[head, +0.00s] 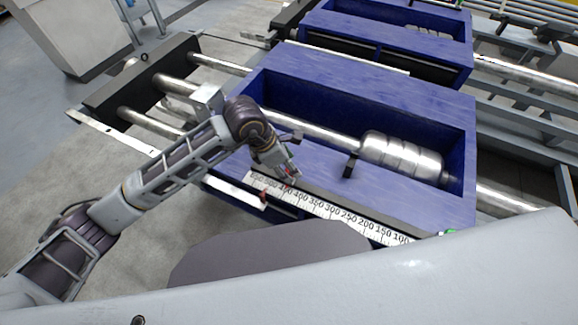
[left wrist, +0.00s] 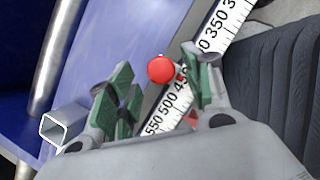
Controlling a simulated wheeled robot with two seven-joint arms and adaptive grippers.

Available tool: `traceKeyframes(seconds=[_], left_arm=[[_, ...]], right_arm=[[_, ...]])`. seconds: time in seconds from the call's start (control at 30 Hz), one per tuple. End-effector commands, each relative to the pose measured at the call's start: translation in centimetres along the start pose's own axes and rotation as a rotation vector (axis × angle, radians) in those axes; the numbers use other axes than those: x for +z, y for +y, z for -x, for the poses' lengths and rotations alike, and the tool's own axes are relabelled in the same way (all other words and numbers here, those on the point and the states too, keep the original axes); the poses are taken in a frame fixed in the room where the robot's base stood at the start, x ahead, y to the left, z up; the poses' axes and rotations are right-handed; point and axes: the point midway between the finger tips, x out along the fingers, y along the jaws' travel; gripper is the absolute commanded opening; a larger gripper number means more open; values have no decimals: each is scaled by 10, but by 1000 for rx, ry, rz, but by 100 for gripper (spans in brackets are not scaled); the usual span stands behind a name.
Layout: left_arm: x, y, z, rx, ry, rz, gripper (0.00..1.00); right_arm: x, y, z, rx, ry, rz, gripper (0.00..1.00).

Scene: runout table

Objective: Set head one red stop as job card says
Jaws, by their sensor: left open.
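A round red knob (left wrist: 161,68) shows in the left wrist view beside the white number scale (left wrist: 172,105), around the 450 mark. My left gripper (left wrist: 158,80) is open, with green-padded fingers on either side of the knob. The knob looks nearer the right-hand finger; I cannot tell whether they touch. A small red part (left wrist: 192,116) shows by the scale under that finger. In the head view my left gripper (head: 289,172) points down at the scale (head: 345,217) on the near edge of the blue head housing (head: 400,196). No job card is readable.
A shiny metal cylinder on a shaft (head: 402,155) lies inside the blue housing. A small black post (head: 350,165) stands right of my gripper. A second blue housing (head: 390,28) is behind. A square metal tube end (left wrist: 62,127) shows near the left finger.

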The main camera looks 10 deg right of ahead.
Motion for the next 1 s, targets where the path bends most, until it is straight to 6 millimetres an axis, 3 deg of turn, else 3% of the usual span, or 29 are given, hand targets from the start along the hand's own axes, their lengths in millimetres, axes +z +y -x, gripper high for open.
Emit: traceKeyframes(seconds=[0.6, 1.0], left_arm=[[0, 0, 86, 1, 0, -2, 50], [0, -1, 103, -1, 0, -2, 50]], right_arm=[[-1, 1, 0, 1, 2, 0, 100], [-1, 0, 0, 1, 1, 0, 100]])
